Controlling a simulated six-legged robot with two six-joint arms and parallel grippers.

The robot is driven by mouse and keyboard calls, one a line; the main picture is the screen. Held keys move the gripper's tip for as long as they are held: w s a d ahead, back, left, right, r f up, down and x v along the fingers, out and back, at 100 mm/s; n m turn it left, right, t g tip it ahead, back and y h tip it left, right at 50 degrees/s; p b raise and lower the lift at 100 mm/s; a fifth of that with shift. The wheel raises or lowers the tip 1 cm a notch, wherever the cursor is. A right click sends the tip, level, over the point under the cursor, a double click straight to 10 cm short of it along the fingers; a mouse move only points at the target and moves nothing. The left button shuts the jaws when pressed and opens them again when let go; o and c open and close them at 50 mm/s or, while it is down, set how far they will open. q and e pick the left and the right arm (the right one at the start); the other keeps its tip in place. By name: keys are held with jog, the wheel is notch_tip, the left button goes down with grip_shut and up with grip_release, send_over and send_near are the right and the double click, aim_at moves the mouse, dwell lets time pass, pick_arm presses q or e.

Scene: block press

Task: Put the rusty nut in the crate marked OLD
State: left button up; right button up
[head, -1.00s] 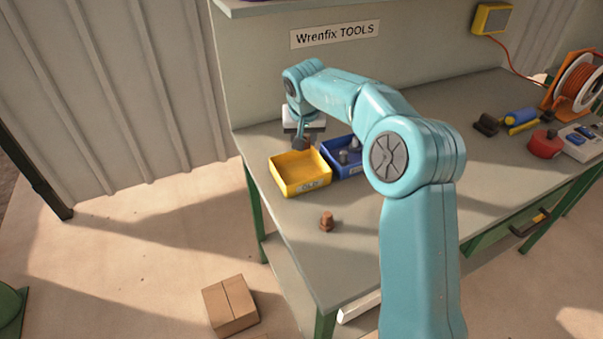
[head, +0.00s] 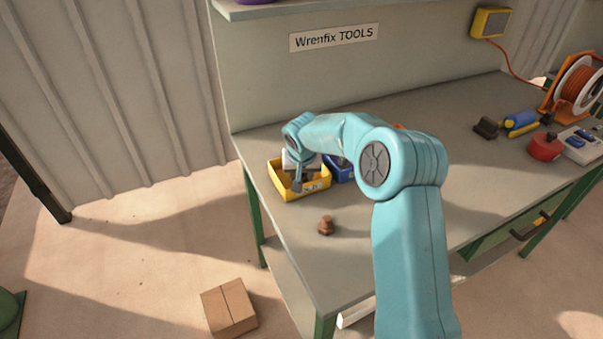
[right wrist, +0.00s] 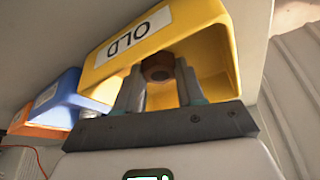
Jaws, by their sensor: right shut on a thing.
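The yellow crate (head: 285,190) stands near the left end of the bench. Its OLD label (right wrist: 138,30) reads upside down in the right wrist view. My right gripper (head: 298,184) reaches down into this crate. In the right wrist view, its two fingers (right wrist: 160,82) are shut on a rusty brown nut (right wrist: 158,67), held within the crate's walls. Whether the nut touches the crate floor I cannot tell. My left gripper is not in view.
The blue crate (head: 340,172) stands right beside the yellow one. An orange crate (right wrist: 35,120) lies beyond it. A rusty brown piece (head: 326,225) sits on the bare bench in front. A red round object (head: 543,148) and a cable reel (head: 578,80) are far right.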

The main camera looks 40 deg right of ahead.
jog(key=o, duration=1.1)
jog(key=shift+f, duration=0.1)
jog(key=shift+r, duration=0.3)
jog(key=v, duration=1.1)
jog(key=shift+s+a+r, duration=0.1)
jog(key=shift+a+r, duration=0.05)
jog(key=shift+r, duration=0.15)
